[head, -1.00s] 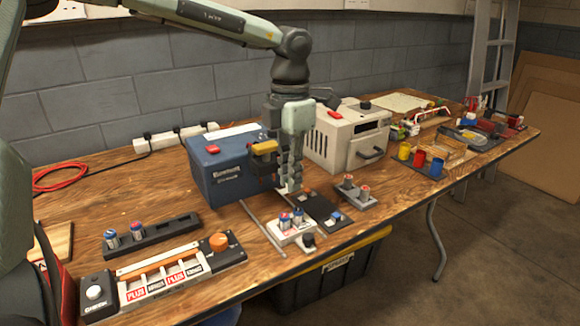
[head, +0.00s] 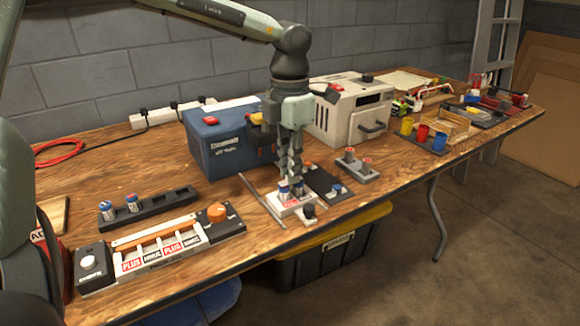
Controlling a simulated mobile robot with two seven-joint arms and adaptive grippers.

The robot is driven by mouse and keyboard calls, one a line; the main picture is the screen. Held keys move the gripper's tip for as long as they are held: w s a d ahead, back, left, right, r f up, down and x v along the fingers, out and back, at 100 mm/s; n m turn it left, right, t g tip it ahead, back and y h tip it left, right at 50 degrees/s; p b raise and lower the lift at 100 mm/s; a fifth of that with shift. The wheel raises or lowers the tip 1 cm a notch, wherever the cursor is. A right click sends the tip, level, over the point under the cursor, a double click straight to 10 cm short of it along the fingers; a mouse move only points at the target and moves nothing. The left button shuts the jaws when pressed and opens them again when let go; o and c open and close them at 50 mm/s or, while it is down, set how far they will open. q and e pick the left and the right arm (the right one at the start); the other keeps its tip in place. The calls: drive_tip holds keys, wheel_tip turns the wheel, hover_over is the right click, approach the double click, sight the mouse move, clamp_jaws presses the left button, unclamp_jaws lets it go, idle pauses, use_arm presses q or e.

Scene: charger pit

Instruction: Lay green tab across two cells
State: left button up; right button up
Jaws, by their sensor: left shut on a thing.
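My left gripper (head: 291,180) points straight down over the white two-cell holder (head: 279,208). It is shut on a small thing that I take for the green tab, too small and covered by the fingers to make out. Two upright cells stand side by side in the holder: the left cell (head: 283,191) shows partly, and the right cell (head: 299,188) is close behind the fingertips. I cannot tell whether the tab touches the cell tops. My right gripper is not in view.
A blue battery box (head: 215,150) and a beige charger (head: 345,122) stand behind. A dark plate (head: 325,182) and a grey block with two posts (head: 357,171) lie to the right. A black rack (head: 150,208) and the checker tray (head: 160,255) lie left.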

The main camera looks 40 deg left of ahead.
use_arm(q)
drive_tip(key=shift+f+b, duration=0.1)
drive_tip(key=shift+b, duration=0.75)
idle(1.3)
drive_tip(key=shift+f+b, duration=0.3)
drive_tip(key=shift+b, duration=0.3)
idle(0.5)
drive_tip(key=o, duration=0.8)
drive_tip(key=shift+r, duration=0.1)
drive_tip(key=shift+r+p, duration=1.65)
drive_tip(key=shift+r, duration=1.75)
